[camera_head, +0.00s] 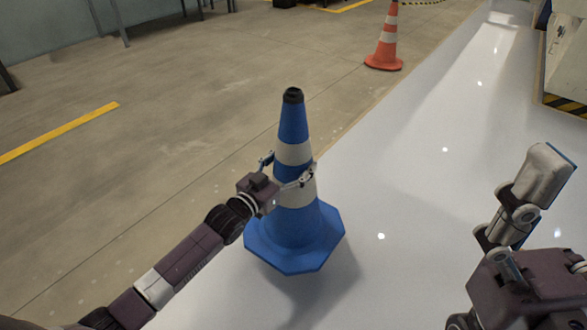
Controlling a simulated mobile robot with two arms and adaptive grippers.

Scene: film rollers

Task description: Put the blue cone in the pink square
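The blue cone (293,225) has pale grey bands, a black tip and an eight-sided blue base. It is upright near the middle of the head view. My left gripper (287,169) reaches it from the left, with its fingers around the upper middle of the cone, shut on it. A shadow falls below and in front of the base, and the cone looks raised a little off the floor. No pink square shows in this view.
An orange and white cone (385,50) stands farther back at the top. A glossy white floor strip (430,190) runs beside concrete floor with a yellow line (60,132). A pale machine (568,55) with black-and-yellow edging stands at the upper right. The white strip ahead is clear.

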